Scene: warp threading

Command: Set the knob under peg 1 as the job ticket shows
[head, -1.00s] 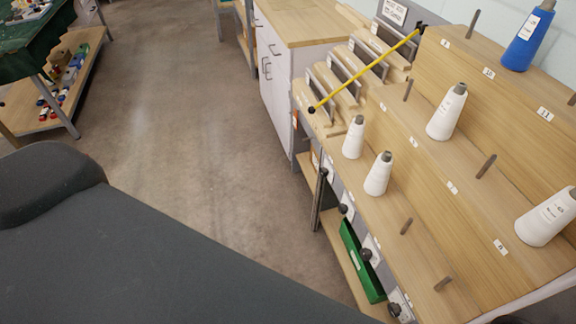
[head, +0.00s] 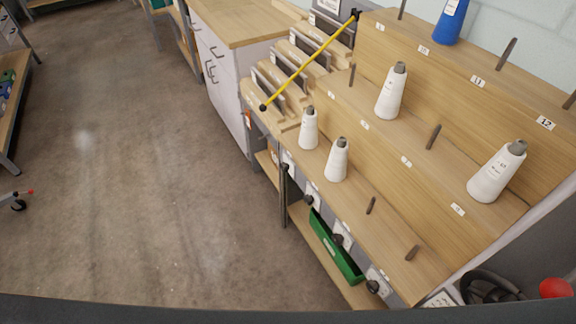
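A stepped wooden peg rack with white cones stands at right. A row of black knobs on pale dial plates runs along its front face: the farthest knob (head: 285,166), then a second knob (head: 309,200), a third knob (head: 338,239) and the nearest knob (head: 373,286). The farthest knob is below the first white cone (head: 309,130) on the lowest step; its peg number and dial setting are too small to read. A white printed card (head: 329,5) is cut off at the top edge; I cannot tell whether it is the job ticket. Neither gripper is in view.
A second white cone (head: 337,163) stands on the lowest step. A yellow rod (head: 310,61) slants over wooden slots. A green tray (head: 335,247) sits under the knobs. A red button (head: 555,288) and black headphones (head: 490,287) are at lower right. The floor (head: 130,170) at left is mostly clear.

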